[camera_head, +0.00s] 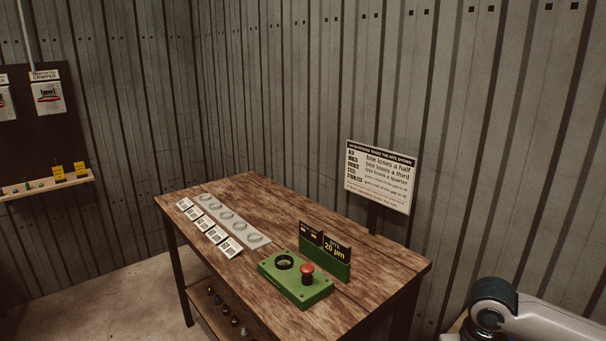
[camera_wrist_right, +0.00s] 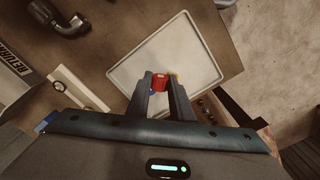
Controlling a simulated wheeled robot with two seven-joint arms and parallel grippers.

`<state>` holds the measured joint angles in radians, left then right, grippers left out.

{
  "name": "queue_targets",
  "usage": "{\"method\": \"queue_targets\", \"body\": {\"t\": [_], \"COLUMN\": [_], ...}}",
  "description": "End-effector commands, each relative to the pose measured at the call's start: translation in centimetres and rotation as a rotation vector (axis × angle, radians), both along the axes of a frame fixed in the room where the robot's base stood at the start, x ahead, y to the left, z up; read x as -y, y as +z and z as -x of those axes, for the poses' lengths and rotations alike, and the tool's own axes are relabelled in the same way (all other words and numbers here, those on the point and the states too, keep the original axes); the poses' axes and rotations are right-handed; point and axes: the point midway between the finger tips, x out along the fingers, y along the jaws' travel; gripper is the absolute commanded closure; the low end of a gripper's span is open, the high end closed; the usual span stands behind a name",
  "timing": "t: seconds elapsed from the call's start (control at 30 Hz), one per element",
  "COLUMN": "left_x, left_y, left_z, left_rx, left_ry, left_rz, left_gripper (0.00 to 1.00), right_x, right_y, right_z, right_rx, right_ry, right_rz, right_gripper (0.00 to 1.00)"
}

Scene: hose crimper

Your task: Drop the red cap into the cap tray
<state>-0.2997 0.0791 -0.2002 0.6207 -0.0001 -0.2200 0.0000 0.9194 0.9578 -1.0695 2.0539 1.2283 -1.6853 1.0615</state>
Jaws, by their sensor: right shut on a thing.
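In the right wrist view, the red cap (camera_wrist_right: 159,82) sits between the fingertips of my right gripper (camera_wrist_right: 160,84), which is shut on it. I cannot tell how high the cap is above the tray floor. Small blue and yellow bits show beside the fingertips, partly hidden by the fingers. My left gripper is not in view. The head view shows neither the cap nor the tray.
In the right wrist view, a dark pipe fitting (camera_wrist_right: 70,25) and a RETURN sign (camera_wrist_right: 14,74) are left of the tray. In the head view, a wooden table (camera_head: 350,262) carries a green box (camera_head: 290,290) with a red button, a ring strip (camera_head: 233,223) and cards.

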Motion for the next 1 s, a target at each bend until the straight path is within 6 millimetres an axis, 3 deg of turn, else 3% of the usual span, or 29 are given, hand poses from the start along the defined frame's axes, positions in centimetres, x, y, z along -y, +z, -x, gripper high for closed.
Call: {"method": "queue_targets", "body": {"t": [0.03, 0.1, 0.57, 0.77, 1.0], "left_x": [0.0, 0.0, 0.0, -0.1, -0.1], "left_y": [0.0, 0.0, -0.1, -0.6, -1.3], "left_z": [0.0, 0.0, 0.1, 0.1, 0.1], "left_rx": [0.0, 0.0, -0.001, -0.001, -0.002], "left_ry": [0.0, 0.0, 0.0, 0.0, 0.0], "left_rz": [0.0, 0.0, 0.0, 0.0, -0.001], "left_gripper": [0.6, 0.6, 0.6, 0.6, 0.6], "right_x": [0.0, 0.0, 0.0, 0.0, 0.0], "right_y": [0.0, 0.0, 0.5, 2.5, 6.8], "right_z": [0.0, 0.0, 0.0, -0.1, -0.1], "right_rx": [0.0, 0.0, 0.0, 0.003, 0.005], "right_ry": [0.0, 0.0, 0.0, -0.001, 0.0], "right_rz": [0.0, 0.0, 0.0, -0.001, -0.001], "right_gripper": [0.73, 0.58, 0.58, 0.58, 0.58]}}
